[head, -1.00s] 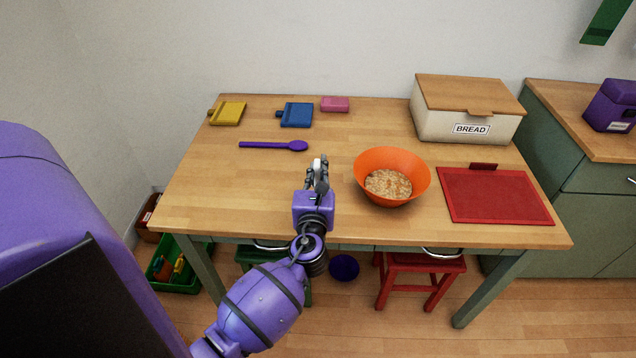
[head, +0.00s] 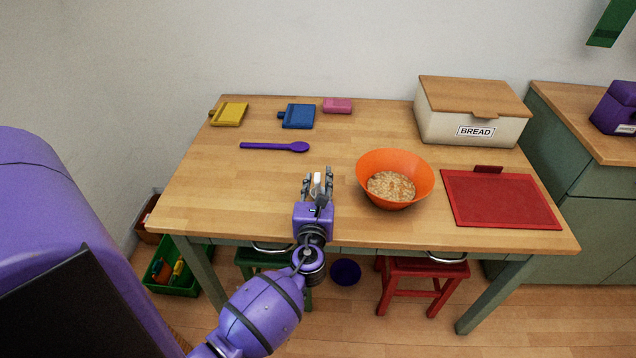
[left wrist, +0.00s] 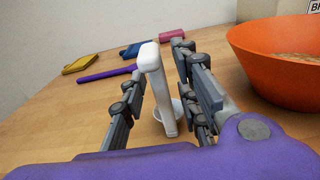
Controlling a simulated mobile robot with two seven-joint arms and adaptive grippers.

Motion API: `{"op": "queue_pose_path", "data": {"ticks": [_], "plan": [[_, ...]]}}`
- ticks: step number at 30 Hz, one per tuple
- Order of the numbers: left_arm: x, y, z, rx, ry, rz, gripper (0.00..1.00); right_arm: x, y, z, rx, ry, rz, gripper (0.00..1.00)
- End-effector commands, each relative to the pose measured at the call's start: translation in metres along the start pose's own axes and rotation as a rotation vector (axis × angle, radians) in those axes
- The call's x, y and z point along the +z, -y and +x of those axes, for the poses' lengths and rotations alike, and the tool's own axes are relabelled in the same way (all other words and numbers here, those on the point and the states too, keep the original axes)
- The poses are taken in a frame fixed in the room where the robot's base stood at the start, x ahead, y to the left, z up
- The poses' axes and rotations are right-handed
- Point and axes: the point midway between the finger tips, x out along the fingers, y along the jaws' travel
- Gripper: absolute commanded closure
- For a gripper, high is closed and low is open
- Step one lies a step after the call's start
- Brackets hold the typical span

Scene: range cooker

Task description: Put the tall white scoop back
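The tall white scoop (head: 317,182) is near the front middle of the table, left of the orange bowl. In the left wrist view, its long white handle (left wrist: 155,82) rises between my fingers, nearly upright, with a small rounded white part low down near the tabletop. My left gripper (head: 318,177) is open around the scoop. In the left wrist view, my left gripper (left wrist: 165,92) shows gaps on both sides of the handle. The fingers partly hide the scoop's lower end. My right gripper is not in view.
The orange bowl (head: 424,176) with flaky food stands close right of my gripper. A red board (head: 500,200), a bread bin (head: 465,128), a purple spoon (head: 275,147), yellow (head: 229,114) and blue (head: 298,116) boards and a pink block (head: 338,105) lie around. The table's left side is mostly clear.

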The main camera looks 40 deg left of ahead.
Motion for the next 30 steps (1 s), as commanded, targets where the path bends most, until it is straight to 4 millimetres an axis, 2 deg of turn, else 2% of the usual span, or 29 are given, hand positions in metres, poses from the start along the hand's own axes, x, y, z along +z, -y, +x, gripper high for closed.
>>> {"op": "queue_pose_path", "data": {"ticks": [9, 11, 24, 30], "plan": [[0.005, 0.0, 0.0, 0.0, 0.002, -0.002, 0.7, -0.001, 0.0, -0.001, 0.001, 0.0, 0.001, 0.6], [0.004, 0.0, -0.006, -0.001, 0.0, -0.001, 0.7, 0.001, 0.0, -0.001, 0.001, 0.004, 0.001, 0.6], [0.002, -0.001, -0.094, 0.0, -0.004, -0.001, 0.7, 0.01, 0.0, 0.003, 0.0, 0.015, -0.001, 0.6], [0.003, 0.0, -0.116, 0.0, -0.001, -0.001, 0.7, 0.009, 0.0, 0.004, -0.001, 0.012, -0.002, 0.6]]}}
